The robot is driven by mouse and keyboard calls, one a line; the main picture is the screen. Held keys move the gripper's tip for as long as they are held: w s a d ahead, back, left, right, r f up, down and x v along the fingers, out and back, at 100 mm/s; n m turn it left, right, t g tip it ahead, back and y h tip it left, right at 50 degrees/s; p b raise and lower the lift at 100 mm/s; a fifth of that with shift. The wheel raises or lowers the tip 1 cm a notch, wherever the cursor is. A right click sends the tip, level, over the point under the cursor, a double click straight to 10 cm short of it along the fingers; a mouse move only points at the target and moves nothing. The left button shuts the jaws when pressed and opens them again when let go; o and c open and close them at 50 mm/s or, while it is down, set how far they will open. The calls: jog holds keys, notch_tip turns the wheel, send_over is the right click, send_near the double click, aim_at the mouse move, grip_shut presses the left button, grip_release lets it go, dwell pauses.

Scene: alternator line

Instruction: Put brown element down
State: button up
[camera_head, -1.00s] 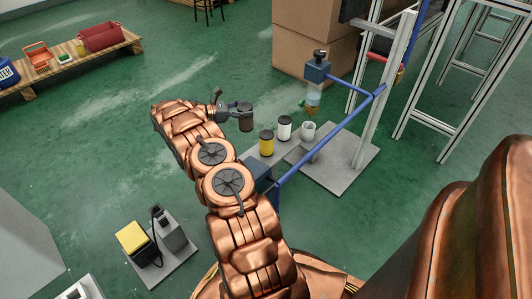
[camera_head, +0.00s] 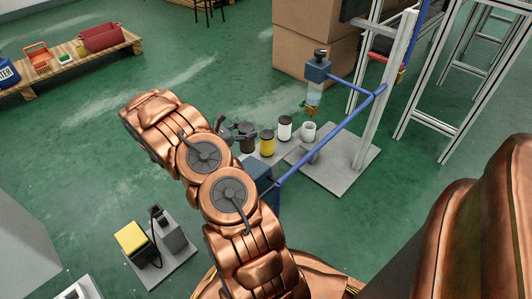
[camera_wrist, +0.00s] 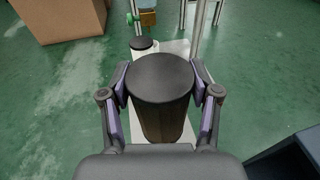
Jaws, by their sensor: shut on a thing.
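The brown element (camera_wrist: 160,110) is a dark cylinder with a black top, upright between my fingers in the wrist view. My gripper (camera_head: 240,132) is shut on it, with a finger pad against each side. In the head view the brown element (camera_head: 247,141) is at the left end of a short row, beside a yellow cylinder (camera_head: 267,143). A white cylinder (camera_head: 285,128) and a pale cup-like one (camera_head: 308,132) continue the row to the right. It is over or on the light grey plate (camera_wrist: 176,47); I cannot tell whether its base touches.
A blue-armed stand (camera_head: 330,135) with a grey base plate (camera_head: 345,175) rises to the right. Cardboard boxes (camera_head: 310,40) are behind. A yellow and grey device (camera_head: 131,238) is at lower left. A wooden pallet (camera_head: 100,55) with bins is far left. Green floor between is clear.

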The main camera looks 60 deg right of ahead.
aim_at(248, 149)
jog(key=shift+s+f+b, duration=0.1)
jog(key=shift+f+b, duration=1.85)
jog(key=shift+f, duration=3.05)
jog(key=shift+f, duration=0.15)
jog(key=o, duration=1.3)
jog(key=shift+c, duration=0.2)
